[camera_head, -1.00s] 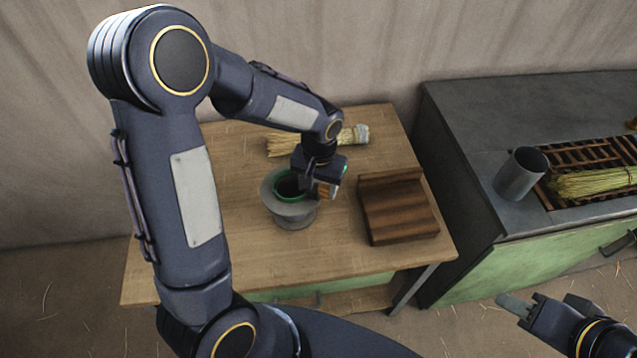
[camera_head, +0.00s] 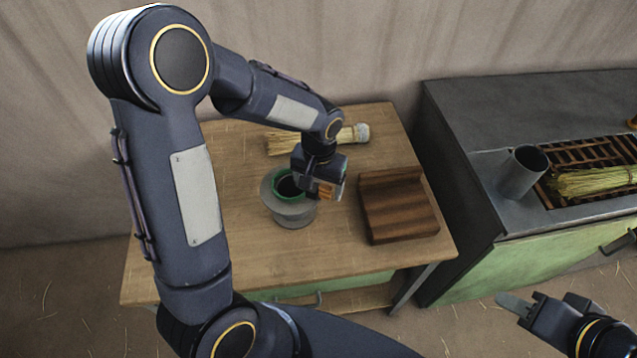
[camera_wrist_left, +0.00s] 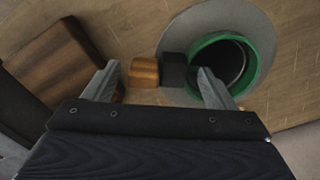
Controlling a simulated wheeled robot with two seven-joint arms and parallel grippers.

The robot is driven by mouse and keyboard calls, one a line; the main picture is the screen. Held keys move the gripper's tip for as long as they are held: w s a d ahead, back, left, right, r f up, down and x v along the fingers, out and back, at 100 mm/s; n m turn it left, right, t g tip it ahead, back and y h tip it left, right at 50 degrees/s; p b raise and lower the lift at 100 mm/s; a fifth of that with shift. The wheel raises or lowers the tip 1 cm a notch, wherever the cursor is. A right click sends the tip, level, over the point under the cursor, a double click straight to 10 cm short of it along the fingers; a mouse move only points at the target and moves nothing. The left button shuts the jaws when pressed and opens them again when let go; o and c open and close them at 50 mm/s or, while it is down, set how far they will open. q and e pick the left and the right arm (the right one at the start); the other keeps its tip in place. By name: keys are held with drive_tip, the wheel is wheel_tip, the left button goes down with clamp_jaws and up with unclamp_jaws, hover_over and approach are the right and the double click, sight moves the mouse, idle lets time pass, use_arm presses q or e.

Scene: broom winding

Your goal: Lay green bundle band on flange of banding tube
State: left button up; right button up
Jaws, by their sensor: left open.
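The grey banding tube (camera_head: 293,219) stands upright on the wooden table, with its wide round flange (camera_wrist_left: 266,20) on top. The green bundle band (camera_head: 277,189) lies level at the flange, around the dark opening; whether it touches all round I cannot tell. In the left wrist view, the green ring (camera_wrist_left: 268,45) has a black block and a wooden tab (camera_wrist_left: 145,72) at its side. My left gripper (camera_head: 325,195) is open, its fingers on either side of the tab and block. My right gripper (camera_head: 515,304) is at the lower right, away from the table.
A dark wooden stepped block (camera_head: 398,208) stands right of the tube. A straw bundle (camera_head: 290,143) lies at the table's back. On the dark bench at right are a metal cup (camera_head: 522,172) and another straw bundle (camera_head: 595,182) on a slatted rack. The table's front left is clear.

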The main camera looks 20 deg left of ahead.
use_arm(q)
drive_tip(key=r, duration=0.8)
drive_tip(key=shift+s+a+r, duration=0.1)
drive_tip(key=shift+s+r, duration=0.1)
drive_tip(key=shift+s, duration=0.05)
drive_tip(key=s+a+r+t+h, duration=0.1)
drive_tip(key=s+r+t+h, duration=0.1)
drive_tip(key=s, duration=0.7)
drive_tip(key=s+r+n+t+h, duration=0.1)
drive_tip(key=s+r+t, duration=0.2)
drive_tip(key=s, duration=0.6)
drive_tip(key=shift+a+r+t+h, duration=0.3)
drive_tip(key=shift+a+r+h, duration=0.1)
